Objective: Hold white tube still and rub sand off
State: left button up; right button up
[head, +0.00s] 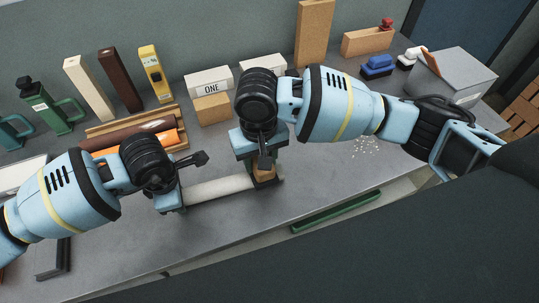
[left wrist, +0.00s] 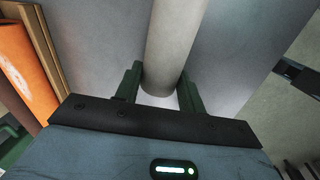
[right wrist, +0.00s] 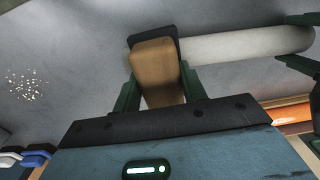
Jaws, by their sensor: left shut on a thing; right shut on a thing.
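The white tube (head: 222,188) lies across the grey table near its front edge. My left gripper (head: 172,200) is shut on its left end; in the left wrist view the tube (left wrist: 176,40) runs between the two dark green fingers (left wrist: 160,88). My right gripper (head: 263,170) is shut on a tan block with a dark face (right wrist: 156,72), at the tube's other end. In the right wrist view the tube (right wrist: 240,46) meets the block's dark edge; I cannot tell whether they touch. No sand shows clearly on the tube, and its far end is hidden by the block.
Pale grains (head: 367,146) lie scattered on the table to the right. A wooden rack with an orange tube (head: 160,141) stands behind my left gripper. A "ONE" block (head: 209,82), blue brush (head: 377,66) and grey bin (head: 455,75) stand further back. A green strip (head: 335,212) lies below the front edge.

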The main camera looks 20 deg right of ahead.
jog(key=a, duration=0.4)
jog(key=shift+a+r, duration=0.15)
notch_tip(320, 180, up, 8)
dwell(0.6)
pick_arm(q)
jog(key=o, duration=1.3)
jog(key=shift+c, duration=0.2)
notch_tip(320, 180, up, 12)
jog(key=s, duration=0.1)
jog(key=shift+s, duration=0.25)
